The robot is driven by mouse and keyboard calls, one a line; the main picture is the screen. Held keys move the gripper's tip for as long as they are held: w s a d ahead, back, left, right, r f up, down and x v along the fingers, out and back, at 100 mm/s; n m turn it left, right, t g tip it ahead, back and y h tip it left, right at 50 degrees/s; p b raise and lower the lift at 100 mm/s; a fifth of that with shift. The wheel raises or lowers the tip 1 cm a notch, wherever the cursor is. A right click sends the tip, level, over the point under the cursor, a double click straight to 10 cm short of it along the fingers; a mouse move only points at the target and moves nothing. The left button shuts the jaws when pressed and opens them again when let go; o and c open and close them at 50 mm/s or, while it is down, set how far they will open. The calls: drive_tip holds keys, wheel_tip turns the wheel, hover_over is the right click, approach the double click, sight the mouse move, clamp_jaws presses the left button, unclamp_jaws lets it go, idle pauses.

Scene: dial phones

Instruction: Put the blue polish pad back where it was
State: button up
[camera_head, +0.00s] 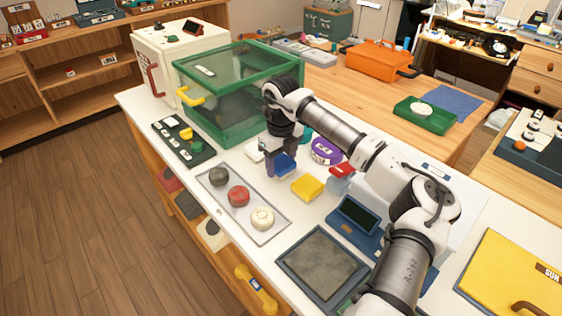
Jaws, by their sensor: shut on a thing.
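The blue polish pad (286,166) is a small blue block near the middle of the white table. My gripper (278,160) points down over it and is shut on it. The arm hides part of the pad and the area behind it. I cannot tell whether the pad touches the table or hangs just above it. A yellow pad (307,187) lies to its right and nearer, a red pad (341,170) further right, and a white pad (254,149) to its left, partly hidden.
A green-framed clear box (232,140) stands behind to the left. A tray (272,226) with black, red and cream round pieces lies in front. A purple round thing (326,150) sits behind the yellow pad. A blue device (356,219) and a grey slab (321,267) lie front right.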

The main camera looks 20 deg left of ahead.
sight(281, 161)
drive_tip(key=shift+f, duration=0.3)
drive_tip(key=shift+f, duration=0.1)
drive_tip(key=shift+f, duration=0.15)
drive_tip(key=o, duration=1)
drive_tip(key=shift+c, duration=0.2)
drive_tip(key=shift+r, duration=0.2)
wheel_tip(281, 161, up, 12)
drive_tip(key=b, duration=0.2)
